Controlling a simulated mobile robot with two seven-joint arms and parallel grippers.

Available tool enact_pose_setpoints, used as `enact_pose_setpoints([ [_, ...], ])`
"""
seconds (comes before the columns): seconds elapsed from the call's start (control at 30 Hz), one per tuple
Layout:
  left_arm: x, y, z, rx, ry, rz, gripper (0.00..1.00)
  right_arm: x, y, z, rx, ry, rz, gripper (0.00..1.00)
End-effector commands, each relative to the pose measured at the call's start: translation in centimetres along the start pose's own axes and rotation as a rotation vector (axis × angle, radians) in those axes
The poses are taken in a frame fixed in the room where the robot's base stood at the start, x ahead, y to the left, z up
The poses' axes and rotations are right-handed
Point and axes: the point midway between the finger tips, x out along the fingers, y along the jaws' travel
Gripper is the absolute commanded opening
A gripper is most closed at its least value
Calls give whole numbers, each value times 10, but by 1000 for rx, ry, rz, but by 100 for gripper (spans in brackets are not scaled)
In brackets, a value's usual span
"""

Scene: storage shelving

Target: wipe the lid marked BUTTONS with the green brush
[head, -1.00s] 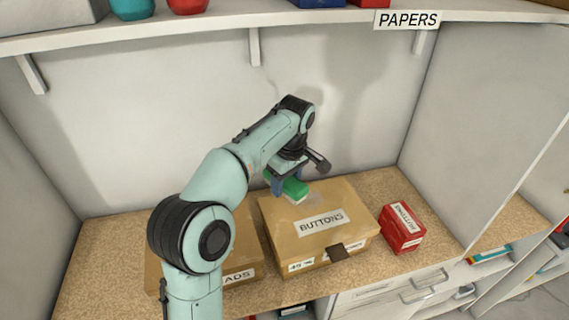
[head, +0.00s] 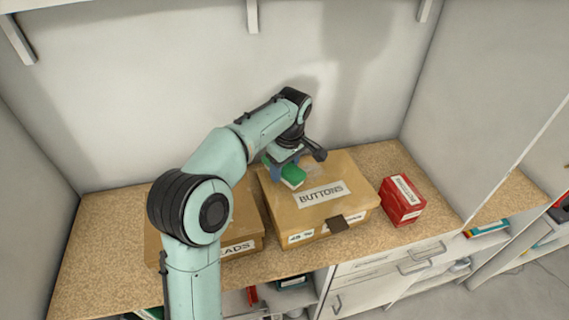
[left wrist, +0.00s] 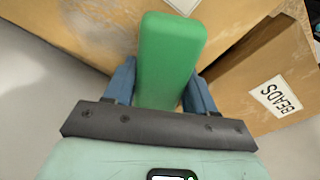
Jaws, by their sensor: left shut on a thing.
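The box with the lid marked BUTTONS (head: 335,207) stands on the cork-like counter, and its lid is closed. My left gripper (head: 285,173) is shut on the green brush (head: 293,175) over the back left part of this lid. In the left wrist view the green brush (left wrist: 172,60) lies between the two blue fingers (left wrist: 158,88), its far end over the cardboard. The bristles look pale in the head view. I cannot tell whether they touch the lid. My right gripper is not in view.
A box marked BEADS (head: 243,222) stands just left, partly behind my left arm. A small red box (head: 401,201) stands right of the lid. White walls enclose the back and sides. Drawers (head: 385,262) are below the counter. The counter's far left is clear.

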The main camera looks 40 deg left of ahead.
Motion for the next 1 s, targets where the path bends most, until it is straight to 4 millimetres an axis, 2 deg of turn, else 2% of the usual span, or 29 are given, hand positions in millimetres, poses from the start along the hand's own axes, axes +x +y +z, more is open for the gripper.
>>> enact_pose_setpoints([
  [0.57,-1,1,0,0,1,2,31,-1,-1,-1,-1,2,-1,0],
  [1.0,7,1,1,0,0,1,31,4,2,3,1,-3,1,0],
])
